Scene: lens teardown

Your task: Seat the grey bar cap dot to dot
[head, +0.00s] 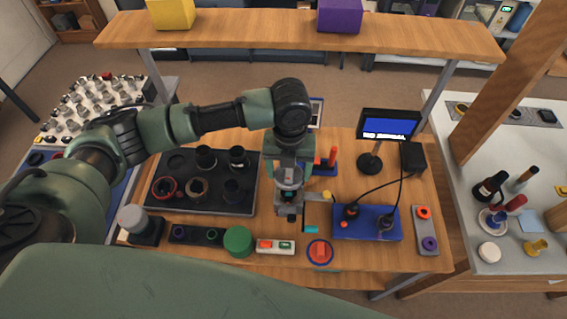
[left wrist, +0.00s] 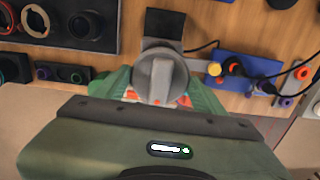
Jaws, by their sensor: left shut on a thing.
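My left gripper (head: 290,208) hangs over the front middle of the wooden table, above the front row of parts. It is shut, and what it holds is hard to make out in the head view. In the left wrist view a grey round piece with a raised bar, which looks like the grey bar cap (left wrist: 160,78), shows in the middle, close to the camera. My right gripper is not in view.
A grey round knob on a black block stands front left (head: 131,217). A black tray (head: 245,208) lies left; a shelf (head: 250,28) spans behind.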

